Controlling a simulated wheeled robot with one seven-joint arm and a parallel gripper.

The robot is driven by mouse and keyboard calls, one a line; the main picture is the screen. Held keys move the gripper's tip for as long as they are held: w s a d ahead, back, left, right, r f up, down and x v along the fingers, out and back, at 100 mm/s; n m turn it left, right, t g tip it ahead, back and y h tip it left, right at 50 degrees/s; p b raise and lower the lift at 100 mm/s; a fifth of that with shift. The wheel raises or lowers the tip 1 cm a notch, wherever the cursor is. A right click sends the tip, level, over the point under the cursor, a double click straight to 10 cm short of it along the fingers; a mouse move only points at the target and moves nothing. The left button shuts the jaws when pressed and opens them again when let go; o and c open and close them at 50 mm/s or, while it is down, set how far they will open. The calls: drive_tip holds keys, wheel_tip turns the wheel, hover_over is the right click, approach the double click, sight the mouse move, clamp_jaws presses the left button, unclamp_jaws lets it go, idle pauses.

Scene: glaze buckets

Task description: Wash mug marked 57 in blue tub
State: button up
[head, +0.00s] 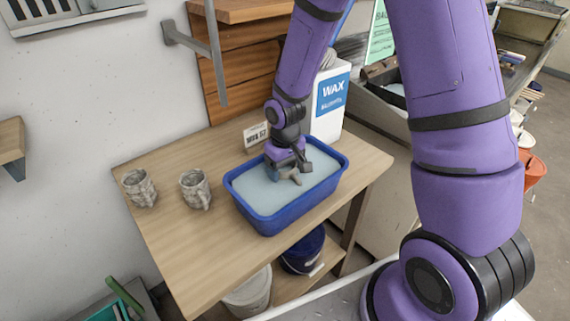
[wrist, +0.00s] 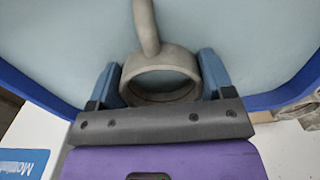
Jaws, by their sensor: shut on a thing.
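The blue tub (head: 268,221) stands on the wooden table and holds pale blue-white liquid (head: 250,190). My gripper (head: 287,170) reaches down into the tub at the liquid's surface. In the wrist view, its blue fingers (wrist: 160,80) are shut on the two sides of a grey-beige mug (wrist: 152,60). The round rim faces the camera and the handle points away from my gripper. In the head view only a small part of this mug (head: 296,179) shows. The liquid and gripper hide the rest. No number is readable on it.
Two grey mottled mugs, one (head: 138,187) further left and one (head: 195,189) nearer the tub, stand on the table (head: 175,238). A white WAX container (head: 327,118) and a small label card (head: 256,133) stand behind the tub. Buckets (head: 303,254) sit below the table.

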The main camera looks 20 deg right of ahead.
drive_tip(key=shift+a+f, duration=0.1)
drive_tip(key=shift+a, duration=0.05)
idle(0.3)
drive_tip(key=shift+a, duration=0.4)
drive_tip(key=shift+d, duration=0.1)
drive_tip(key=shift+d, duration=1.1)
drive_tip(key=shift+a, duration=0.15)
drive_tip(key=shift+a, duration=1.05)
drive_tip(key=shift+d, duration=0.1)
drive_tip(key=shift+d, duration=1.1)
